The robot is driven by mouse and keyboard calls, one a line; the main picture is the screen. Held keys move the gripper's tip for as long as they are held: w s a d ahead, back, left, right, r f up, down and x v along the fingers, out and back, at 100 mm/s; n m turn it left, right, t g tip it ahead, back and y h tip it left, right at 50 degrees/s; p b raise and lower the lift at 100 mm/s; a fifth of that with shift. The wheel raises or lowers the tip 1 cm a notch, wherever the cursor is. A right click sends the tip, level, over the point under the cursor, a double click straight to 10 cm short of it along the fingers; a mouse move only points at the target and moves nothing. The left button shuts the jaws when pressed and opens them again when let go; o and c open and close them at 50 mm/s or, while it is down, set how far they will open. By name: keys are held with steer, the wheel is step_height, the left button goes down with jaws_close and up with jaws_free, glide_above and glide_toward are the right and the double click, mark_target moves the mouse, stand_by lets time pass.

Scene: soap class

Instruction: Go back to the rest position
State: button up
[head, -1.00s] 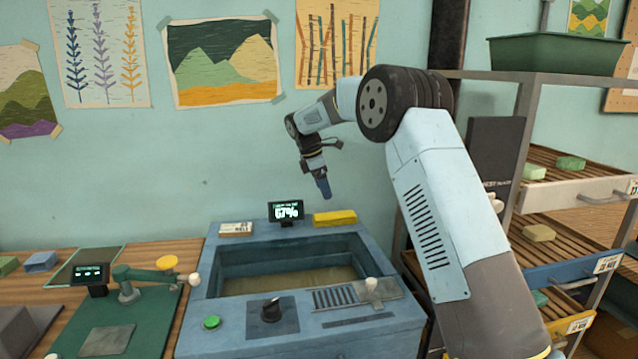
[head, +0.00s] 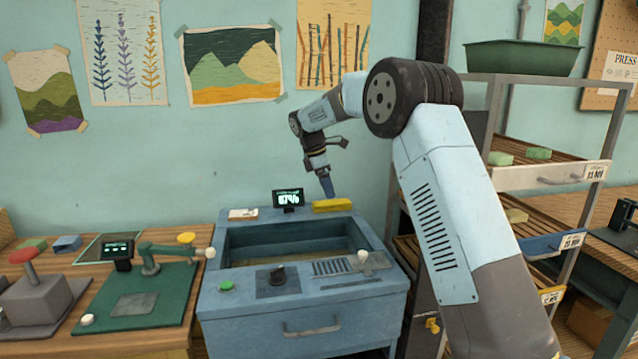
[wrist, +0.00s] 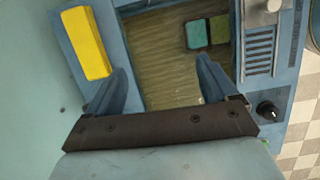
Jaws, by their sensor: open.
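My gripper (head: 328,188) hangs from my bent arm over the back right of the blue basin unit (head: 300,303). In the wrist view my gripper (wrist: 160,85) is open, its two blue fingers apart with nothing between them. Below it is the basin with a brownish floor (wrist: 165,60). A teal block (wrist: 198,34) and a green block (wrist: 219,29) lie side by side in it. A yellow block (head: 332,205) lies on the unit's back rim, and it also shows left of the fingers in the wrist view (wrist: 86,42).
A display (head: 288,198) stands on the back rim. A green press (head: 150,290) and a grey device with a red knob (head: 35,290) stand on the left table. A drawer rack (head: 545,178) with soap blocks stands close on the right.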

steer(key=s+d+r+m+t+y, duration=0.1)
steer(key=s+d+r+m, duration=0.2)
steer(key=s+d+r, duration=0.35)
steer(key=s+d+r+m, duration=0.3)
steer(key=s+r, duration=0.1)
steer(key=s, duration=0.5)
steer(key=s+d+r+m+t+y, duration=0.1)
steer(key=s+d+r+m, duration=0.3)
steer(key=s, duration=0.3)
steer(key=s+d+f+m+t, duration=0.1)
steer(key=s+d+m, duration=0.1)
steer(key=s, duration=0.7)
steer(key=s+d+f+m+t+y, duration=0.1)
steer(key=s+d+f+m, duration=0.1)
steer(key=s, duration=0.7)
steer(key=s+d+f+m, duration=0.2)
steer(key=s+m, duration=0.3)
steer(key=s, duration=0.4)
steer(key=shift+d+f+m+t, duration=0.2)
steer(key=shift+d+m+t, duration=0.2)
steer(key=shift+d, duration=0.45)
